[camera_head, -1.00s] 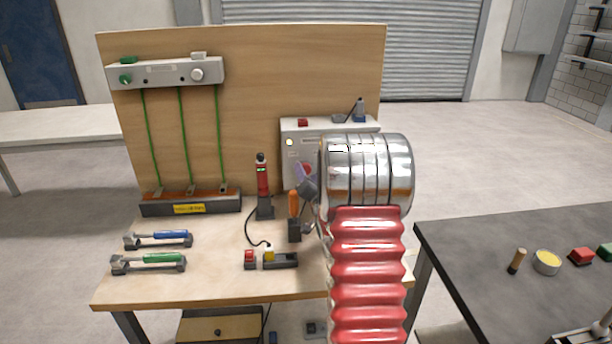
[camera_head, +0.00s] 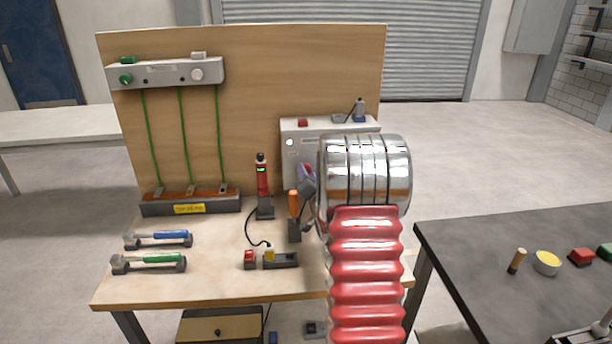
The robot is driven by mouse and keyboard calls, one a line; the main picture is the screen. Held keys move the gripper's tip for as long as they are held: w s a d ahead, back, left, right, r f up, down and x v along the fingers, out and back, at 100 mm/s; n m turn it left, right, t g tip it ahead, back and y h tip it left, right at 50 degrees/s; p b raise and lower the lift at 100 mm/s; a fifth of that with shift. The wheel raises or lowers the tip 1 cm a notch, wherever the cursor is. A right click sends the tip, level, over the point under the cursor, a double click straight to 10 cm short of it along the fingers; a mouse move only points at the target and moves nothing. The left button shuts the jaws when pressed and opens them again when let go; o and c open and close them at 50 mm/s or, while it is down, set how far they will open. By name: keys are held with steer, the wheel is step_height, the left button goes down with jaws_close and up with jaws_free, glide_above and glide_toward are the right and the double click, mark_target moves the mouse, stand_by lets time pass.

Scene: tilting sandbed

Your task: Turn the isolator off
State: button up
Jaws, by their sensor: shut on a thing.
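The isolator is a light grey box (camera_head: 292,157) at the right side of the wooden backboard, with a small pale yellow lamp on its front. A purple-red rotary handle (camera_head: 304,171) shows on its front face, partly covered. My gripper (camera_head: 307,186) is at this handle and looks shut on it. My silver wrist and red ribbed arm hide the right part of the box, so the handle's exact angle is hard to tell.
An orange-handled tool (camera_head: 294,204) in a dark holder and a red tester (camera_head: 263,181) stand close left of my gripper. Blue and green wrenches (camera_head: 152,262) lie on the bench's left. A dark table (camera_head: 460,255) stands at the right.

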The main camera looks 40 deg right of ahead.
steer(key=shift+n, duration=0.5)
steer(key=shift+r+n+g, duration=0.15)
steer(key=shift+n, duration=1.1)
steer(key=shift+r+n+g, duration=0.15)
steer(key=shift+n, duration=1.1)
steer(key=o, duration=0.7)
steer(key=shift+w, duration=0.1)
steer(key=o, duration=0.3)
steer(key=shift+f, duration=0.15)
steer(key=shift+o, duration=0.2)
